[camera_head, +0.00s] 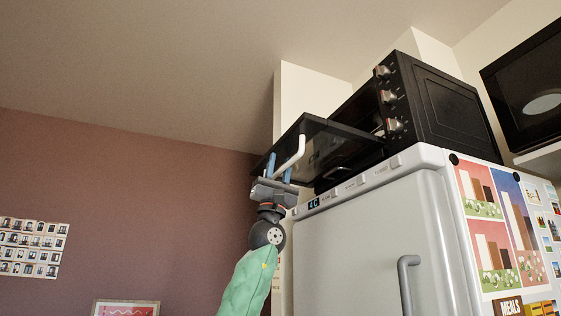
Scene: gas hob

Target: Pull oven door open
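A black toaster-type oven (440,110) stands on top of the white fridge, with its knobs facing left. Its dark glass door (335,140) is swung down, lying out flat toward the left. A pale bar handle (290,158) runs along the door's outer edge. My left gripper (279,166) reaches up from below at the handle. Its two blue fingers are spread apart, with the near end of the handle between them. A gap seems to show around the bar, though contact is hard to tell. My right gripper is not in view.
The white fridge (375,235) with a grey handle (408,285) stands under the oven, close to my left arm's right side. A black microwave-like appliance (530,90) is at the far right. The space left of my arm is free up to the wall.

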